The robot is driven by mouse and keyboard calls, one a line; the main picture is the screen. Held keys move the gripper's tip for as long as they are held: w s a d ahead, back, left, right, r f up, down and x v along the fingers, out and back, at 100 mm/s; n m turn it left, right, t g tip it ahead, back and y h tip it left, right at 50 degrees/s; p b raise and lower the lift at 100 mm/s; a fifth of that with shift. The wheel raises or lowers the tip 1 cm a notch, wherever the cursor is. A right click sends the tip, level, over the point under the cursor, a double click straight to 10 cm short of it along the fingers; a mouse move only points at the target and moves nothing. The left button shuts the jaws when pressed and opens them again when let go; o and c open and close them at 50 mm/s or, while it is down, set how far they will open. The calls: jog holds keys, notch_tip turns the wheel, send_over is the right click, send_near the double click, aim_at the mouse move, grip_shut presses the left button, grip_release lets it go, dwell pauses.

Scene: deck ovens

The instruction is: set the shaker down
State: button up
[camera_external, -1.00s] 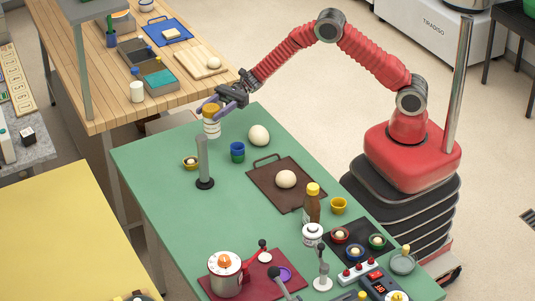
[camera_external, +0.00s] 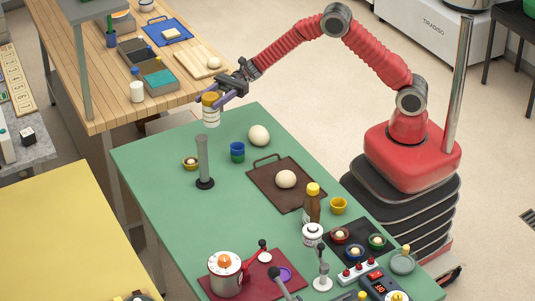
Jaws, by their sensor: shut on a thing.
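The shaker (camera_external: 211,112) is a white banded cylinder with an orange-yellow top. My gripper (camera_external: 212,97) is shut on it near its top and holds it roughly upright. It shows in front of the gap by the green table's (camera_external: 150,160) far left corner. I cannot tell exactly how high it is, but it looks raised above the tabletop. Part of its upper side is hidden by the fingers.
A grey post on a black base (camera_external: 204,165) stands close below the shaker. A brown board (camera_external: 268,178) holds another ball. The green table's left front is clear.

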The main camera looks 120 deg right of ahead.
jog(key=shift+r, duration=0.15)
jog(key=r, duration=0.7)
jog(key=a+r, duration=0.1)
jog(key=r, duration=0.3)
jog(key=shift+w, duration=0.2)
jog(key=w+a+n+g+y, duration=0.3)
jog(key=a, duration=2)
jog(key=w+a+n+g+y, duration=0.3)
jog(key=a+y, duration=0.1)
jog(key=a, duration=1.9)
notch_tip(320, 180, down, 11)
jog(key=shift+s+a, duration=0.2)
jog(key=shift+a, duration=0.25)
jog(key=shift+f, duration=0.1)
notch_tip(320, 180, down, 6)
jog(key=shift+f, duration=0.1)
